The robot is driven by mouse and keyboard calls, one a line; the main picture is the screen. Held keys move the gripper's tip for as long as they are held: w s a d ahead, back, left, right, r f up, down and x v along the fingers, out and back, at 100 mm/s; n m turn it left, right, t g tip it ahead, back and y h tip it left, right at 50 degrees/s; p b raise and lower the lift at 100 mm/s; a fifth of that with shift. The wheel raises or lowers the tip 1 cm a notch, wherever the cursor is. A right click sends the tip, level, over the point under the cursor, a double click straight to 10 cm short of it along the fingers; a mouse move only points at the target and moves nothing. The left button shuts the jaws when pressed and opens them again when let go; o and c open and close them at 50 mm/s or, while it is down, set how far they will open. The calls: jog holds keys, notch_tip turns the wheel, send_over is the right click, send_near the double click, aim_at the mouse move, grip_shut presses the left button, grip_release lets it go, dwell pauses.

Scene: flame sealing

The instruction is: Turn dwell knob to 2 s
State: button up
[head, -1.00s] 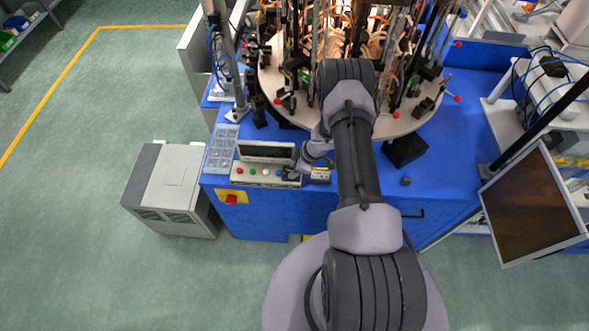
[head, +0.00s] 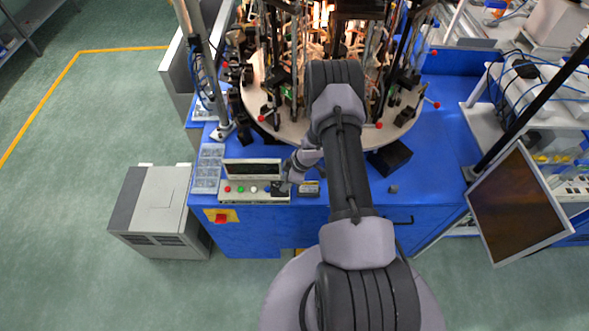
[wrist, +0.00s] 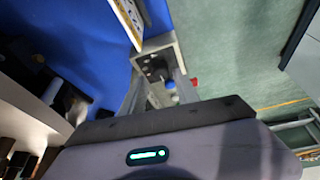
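The control box (head: 254,197) stands at the front left edge of the blue table, with a dark display above a row of coloured buttons. My gripper (head: 281,187) is at the right end of this row and covers that part of the panel, so the dwell knob and its setting cannot be read in the head view. In the wrist view my gripper (wrist: 158,78) points down at the grey panel end. Its two fingers stand apart, on either side of a dark shape that may be the knob (wrist: 155,66). Whether they touch it is unclear.
A red switch on a yellow plate (head: 221,216) is on the table front. The round machine table (head: 290,132) with fixtures stands behind. A monitor (head: 519,207) is at right, a grey cabinet (head: 160,205) at left.

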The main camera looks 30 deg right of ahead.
jog(key=p+v, duration=0.2)
jog(key=v, duration=1.1)
jog(key=shift+r, duration=0.4)
